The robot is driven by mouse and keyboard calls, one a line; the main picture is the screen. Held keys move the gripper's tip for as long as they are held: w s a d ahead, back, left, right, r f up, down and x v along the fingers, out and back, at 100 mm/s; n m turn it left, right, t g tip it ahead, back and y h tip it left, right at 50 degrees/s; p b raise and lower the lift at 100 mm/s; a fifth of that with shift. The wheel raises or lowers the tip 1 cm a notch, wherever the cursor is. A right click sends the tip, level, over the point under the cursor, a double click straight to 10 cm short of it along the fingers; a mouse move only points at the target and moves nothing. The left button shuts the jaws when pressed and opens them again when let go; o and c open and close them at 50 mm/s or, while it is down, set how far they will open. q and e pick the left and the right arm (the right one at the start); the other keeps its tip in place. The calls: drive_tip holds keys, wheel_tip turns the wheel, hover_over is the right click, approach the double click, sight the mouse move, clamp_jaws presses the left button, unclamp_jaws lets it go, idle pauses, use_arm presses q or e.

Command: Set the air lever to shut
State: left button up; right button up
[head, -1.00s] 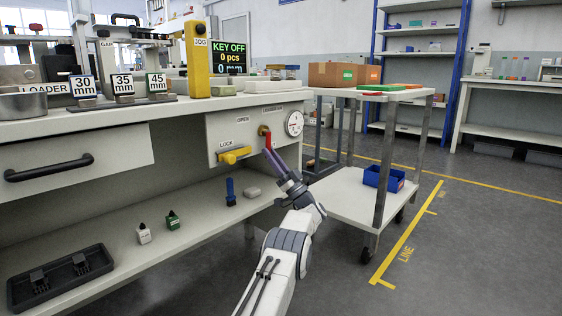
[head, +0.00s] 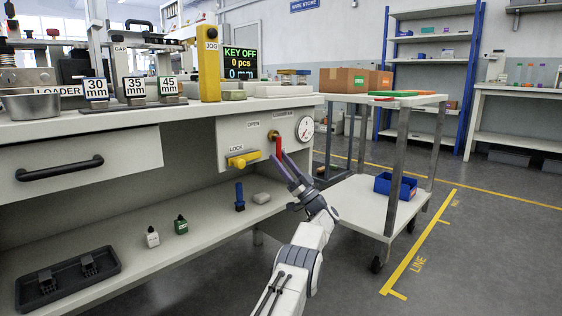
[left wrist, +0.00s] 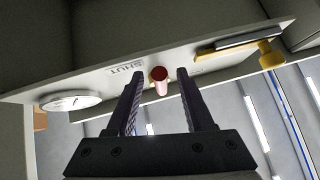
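The red air lever (head: 279,147) hangs down from a brass valve on the white panel (head: 236,134) under the bench top. An OPEN label (head: 253,124) is up and left of it. In the left wrist view the red lever (left wrist: 159,80) is seen end-on, with a SHUT label (left wrist: 125,68) beside it. My left gripper (head: 280,157) is open just below and in front of the lever. In the left wrist view, the lever shows between the tips of my left gripper (left wrist: 158,76), with gaps on both sides. My right gripper is not in view.
A round gauge (head: 305,128) is right of the lever. A yellow lock handle (head: 243,158) juts out to its left. A trolley (head: 352,205) with a blue bin (head: 395,186) stands right of my arm. A lower shelf (head: 200,220) holds small items.

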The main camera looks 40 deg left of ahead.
use_arm(q)
drive_tip(key=shift+d, duration=0.2)
drive_tip(key=p+v, duration=0.3)
drive_tip(key=v, duration=0.7)
drive_tip(key=shift+f+p, duration=0.15)
drive_tip(key=shift+p, duration=0.15)
drive_tip(key=shift+w+d, duration=0.1)
drive_tip(key=shift+d, duration=0.05)
